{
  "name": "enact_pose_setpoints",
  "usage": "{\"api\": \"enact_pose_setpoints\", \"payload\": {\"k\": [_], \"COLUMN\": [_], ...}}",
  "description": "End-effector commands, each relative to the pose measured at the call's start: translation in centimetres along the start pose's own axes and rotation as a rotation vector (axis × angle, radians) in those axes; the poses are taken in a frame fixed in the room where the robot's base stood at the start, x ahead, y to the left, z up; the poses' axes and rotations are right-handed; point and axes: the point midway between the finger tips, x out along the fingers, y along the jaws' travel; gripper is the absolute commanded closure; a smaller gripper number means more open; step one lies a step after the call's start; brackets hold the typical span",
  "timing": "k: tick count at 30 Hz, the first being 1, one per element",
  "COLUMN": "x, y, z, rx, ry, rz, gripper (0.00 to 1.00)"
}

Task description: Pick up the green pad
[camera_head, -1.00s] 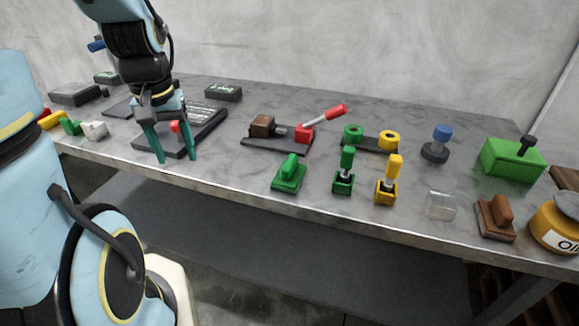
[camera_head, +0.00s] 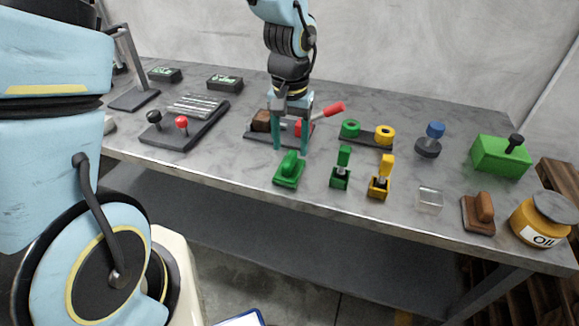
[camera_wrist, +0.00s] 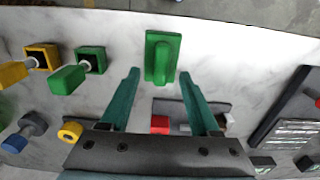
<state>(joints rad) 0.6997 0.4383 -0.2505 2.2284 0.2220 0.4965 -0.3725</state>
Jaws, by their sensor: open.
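The green pad (camera_head: 289,170) is a green block with a raised rounded grip, lying near the front edge of the table. It also shows in the wrist view (camera_wrist: 162,57), at the top centre, ahead of and between the fingertips. My gripper (camera_head: 291,150) is open with teal fingers pointing down, just behind the pad in the head view. The pad does not appear to be touched by the fingers.
Right of the pad stand a green holder (camera_head: 341,178) and a yellow holder (camera_head: 379,186). Behind my gripper is a vise-like device with a red handle (camera_head: 333,109). A green and yellow ring stand (camera_head: 367,142) sits behind the holders. A clear block (camera_head: 429,200) and brown pad (camera_head: 478,222) lie further right.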

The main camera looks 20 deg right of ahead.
Motion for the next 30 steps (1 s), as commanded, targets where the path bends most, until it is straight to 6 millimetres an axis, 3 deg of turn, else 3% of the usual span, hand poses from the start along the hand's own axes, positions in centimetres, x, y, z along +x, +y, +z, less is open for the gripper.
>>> {"api": "enact_pose_setpoints", "payload": {"k": [12,21,30], "x": [4.6,5.0,5.0], "y": [-0.2,-0.2,-0.2], "z": [-0.1,-0.1,-0.1], "rx": [-0.001,0.0,-0.001], "ry": [-0.003,-0.001,-0.001], "rz": [-0.001,0.0,0.0], "gripper": [0.38,0.38,0.71]}}
